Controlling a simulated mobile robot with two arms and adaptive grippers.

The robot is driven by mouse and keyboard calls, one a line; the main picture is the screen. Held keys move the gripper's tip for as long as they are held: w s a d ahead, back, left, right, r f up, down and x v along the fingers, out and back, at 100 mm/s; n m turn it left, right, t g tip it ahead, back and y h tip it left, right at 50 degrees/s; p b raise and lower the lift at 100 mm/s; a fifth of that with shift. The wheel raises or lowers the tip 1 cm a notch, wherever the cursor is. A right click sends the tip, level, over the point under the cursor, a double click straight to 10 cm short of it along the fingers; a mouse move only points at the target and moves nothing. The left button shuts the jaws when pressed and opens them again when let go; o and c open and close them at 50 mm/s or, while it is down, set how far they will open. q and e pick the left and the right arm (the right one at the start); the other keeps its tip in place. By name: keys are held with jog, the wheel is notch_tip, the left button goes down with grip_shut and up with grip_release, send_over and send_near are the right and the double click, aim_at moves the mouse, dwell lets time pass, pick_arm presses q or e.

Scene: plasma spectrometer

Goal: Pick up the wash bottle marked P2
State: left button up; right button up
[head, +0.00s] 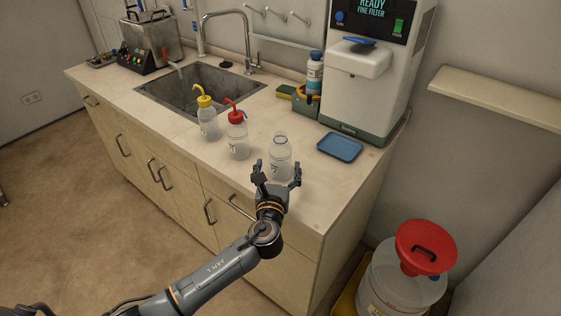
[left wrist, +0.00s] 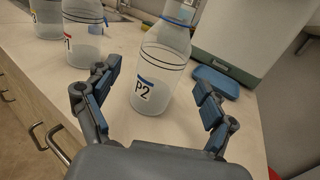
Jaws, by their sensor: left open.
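The wash bottle marked P2 (head: 281,158) stands upright on the counter, clear-walled and without a coloured spout cap. In the left wrist view the P2 bottle (left wrist: 160,75) shows its label facing me, with a blue band near its neck. My left gripper (head: 276,172) is open at the counter's front edge. Its fingers (left wrist: 152,97) lie to either side of the bottle's lower part in the left wrist view, with gaps on both sides. Nothing is held. My right gripper is not in view.
A red-capped bottle (head: 237,136) and a yellow-capped bottle (head: 208,120) stand to the left. A blue tray (head: 340,147) lies to the right. Behind are the sink (head: 185,92), a blue-capped bottle (head: 314,72) and the water filter unit (head: 356,85).

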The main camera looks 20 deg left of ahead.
pick_arm(q)
jog(key=w, duration=0.3)
jog(key=w+a, duration=0.1)
jog(key=w, duration=0.1)
jog(key=shift+w+f, duration=0.15)
jog(key=c, duration=1.4)
jog(key=shift+p, duration=0.3)
